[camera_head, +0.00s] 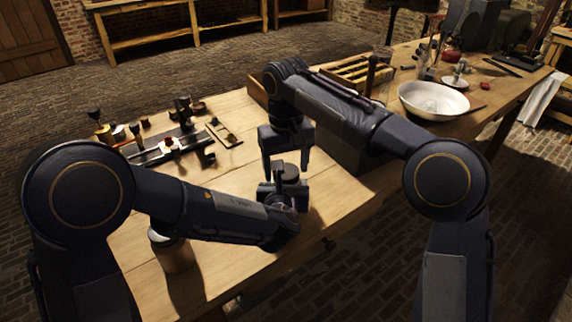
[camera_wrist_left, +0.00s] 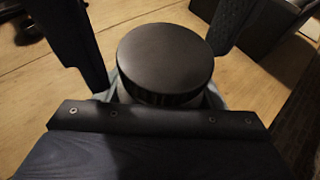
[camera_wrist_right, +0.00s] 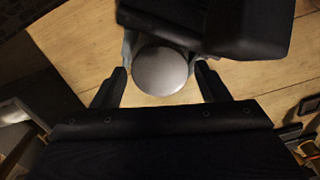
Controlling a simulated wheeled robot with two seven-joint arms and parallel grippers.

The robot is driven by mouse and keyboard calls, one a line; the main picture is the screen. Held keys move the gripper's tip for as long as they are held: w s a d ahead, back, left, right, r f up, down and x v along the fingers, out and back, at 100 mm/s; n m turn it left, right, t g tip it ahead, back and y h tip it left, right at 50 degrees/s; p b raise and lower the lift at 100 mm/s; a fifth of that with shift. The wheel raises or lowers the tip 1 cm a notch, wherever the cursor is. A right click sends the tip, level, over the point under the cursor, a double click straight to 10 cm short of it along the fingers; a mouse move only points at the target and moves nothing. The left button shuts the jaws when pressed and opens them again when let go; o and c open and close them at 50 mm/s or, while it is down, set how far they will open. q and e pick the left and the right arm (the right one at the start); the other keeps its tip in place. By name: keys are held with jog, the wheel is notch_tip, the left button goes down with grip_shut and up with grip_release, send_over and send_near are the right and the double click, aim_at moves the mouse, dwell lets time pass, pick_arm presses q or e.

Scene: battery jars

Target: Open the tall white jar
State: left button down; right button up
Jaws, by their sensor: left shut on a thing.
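A jar with a round dark lid (camera_head: 290,173) stands near the table's front right edge. Its lid fills the middle of the left wrist view (camera_wrist_left: 165,62) and looks seated on a pale body, mostly hidden. My left gripper (camera_head: 284,196) is shut on the jar body, below the lid. My right gripper (camera_head: 286,174) points down over the jar from above. In the right wrist view, the lid (camera_wrist_right: 161,71) lies between its open fingers, with a small gap on each side. The jar's full height and colour cannot be made out.
Tools and small pieces lie around a dark metal rail (camera_head: 165,148) at the table's left. A white bowl (camera_head: 433,99) and a wooden rack (camera_head: 357,71) stand at the right. Bare table lies left of the grippers.

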jog(key=shift+o, duration=0.4)
jog(key=shift+r, duration=2.25)
jog(key=shift+c, duration=0.3)
jog(key=m, duration=0.1)
jog(key=r+m, duration=0.1)
jog(key=m, duration=0.2)
jog(key=shift+r+m, duration=0.35)
jog(key=shift+m, duration=0.05)
jog(key=m, duration=0.1)
jog(key=r+m, duration=0.1)
jog(key=m, duration=0.3)
jog(key=shift+r, duration=0.3)
jog(key=shift+f+m, duration=0.25)
jog(key=shift+m, duration=0.05)
notch_tip(320, 180, down, 7)
jog(key=shift+f, duration=0.15)
jog(key=shift+c, duration=0.4)
